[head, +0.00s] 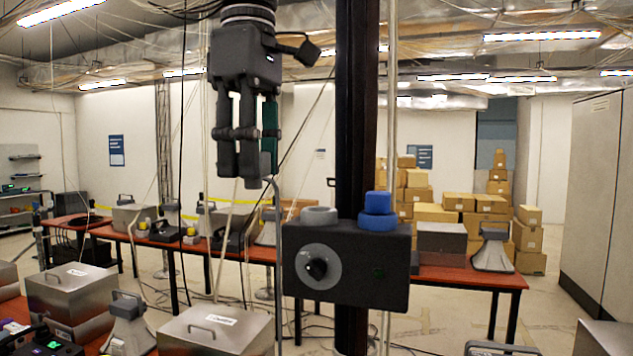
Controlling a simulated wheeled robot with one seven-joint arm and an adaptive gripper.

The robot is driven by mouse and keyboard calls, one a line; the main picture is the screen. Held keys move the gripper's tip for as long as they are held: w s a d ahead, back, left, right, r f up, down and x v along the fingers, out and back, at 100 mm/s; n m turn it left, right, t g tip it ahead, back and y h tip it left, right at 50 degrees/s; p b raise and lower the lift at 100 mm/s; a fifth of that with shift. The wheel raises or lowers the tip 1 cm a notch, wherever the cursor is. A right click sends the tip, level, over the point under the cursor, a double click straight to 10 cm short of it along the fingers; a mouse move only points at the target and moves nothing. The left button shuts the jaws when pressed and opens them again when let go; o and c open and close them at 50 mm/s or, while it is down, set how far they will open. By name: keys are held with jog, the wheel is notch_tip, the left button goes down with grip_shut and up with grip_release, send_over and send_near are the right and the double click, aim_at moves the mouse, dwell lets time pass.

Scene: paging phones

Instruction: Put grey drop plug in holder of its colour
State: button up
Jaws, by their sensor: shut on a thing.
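My gripper (245,170) hangs fingers-down in the upper left of the head view, left of the dark post. It is shut on the grey drop plug (266,164), of which only a small part shows at the fingertips; the fingers hide the rest. A black box (388,288) on the post carries two holders on its top. The grey holder (320,216) is on the left and looks empty. The blue holder (377,221) is on the right, with a blue plug (378,202) in it. My gripper is above and left of the grey holder.
The dark post (357,100) rises behind the box, right of my gripper. A grey cord runs down left of the box. Thin cables hang around my gripper. A red-topped table (460,274) with metal cases stands behind; more cases stand at lower left.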

jog(key=w+d+p, duration=0.1)
jog(key=w, duration=0.1)
jog(key=w+d+f, duration=0.1)
jog(key=w+d, duration=0.1)
jog(key=w, duration=0.1)
jog(key=w+d+p, duration=0.1)
jog(key=w, duration=0.2)
jog(key=shift+w+d+f+p, duration=0.2)
jog(key=shift+w+d+p, duration=0.05)
jog(key=shift+d+p, duration=0.1)
jog(key=shift+w+d+p, duration=0.2)
jog(key=shift+d+p, duration=0.25)
jog(key=shift+d, duration=0.45)
jog(key=shift+s+d+r, duration=0.1)
jog(key=shift+s+d, duration=0.05)
jog(key=shift+d, duration=0.15)
jog(key=shift+w+d+f+p, duration=0.2)
jog(key=shift+w+p, duration=0.15)
jog(key=shift+w, duration=0.2)
jog(key=shift+w+d+f+p, duration=0.15)
jog(key=shift+w+p, duration=0.15)
jog(key=shift+w, duration=0.25)
notch_tip(320, 180, down, 2)
jog(key=shift+s+f+p, duration=0.1)
jog(key=shift+p, duration=0.55)
jog(key=shift+s+d+f, duration=0.1)
jog(key=shift+s+f, duration=0.1)
jog(key=shift+f, duration=0.25)
jog(key=shift+w+f, duration=0.2)
jog(key=shift+s+f, duration=0.15)
